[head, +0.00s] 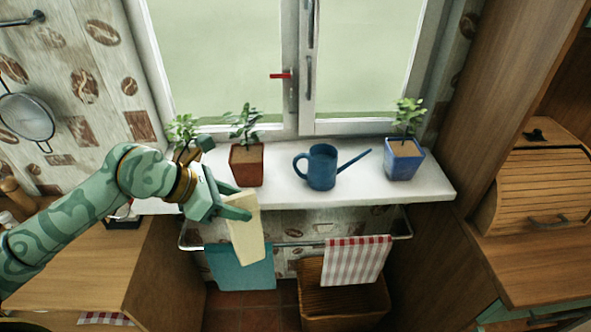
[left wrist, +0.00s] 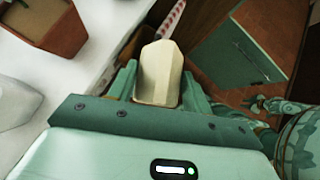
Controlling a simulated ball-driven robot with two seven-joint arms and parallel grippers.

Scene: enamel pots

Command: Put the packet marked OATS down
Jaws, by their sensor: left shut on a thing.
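My left gripper (head: 236,206) is shut on a cream packet (head: 247,235). It holds the packet in the air in front of the window sill, above the towel rail. The packet hangs down from the fingers, slightly tilted. In the left wrist view the packet (left wrist: 160,75) sits between the two finger pads of the left gripper (left wrist: 158,92). No marking can be read on the packet in either view, so I cannot tell whether it says OATS.
The white sill (head: 283,188) holds a blue watering can (head: 321,169), a red pot (head: 246,165) and a blue pot (head: 403,160). Below hang a teal cloth (head: 240,270) and a checked towel (head: 357,262), above a basket (head: 343,300). Wooden counters (head: 85,262) stand either side.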

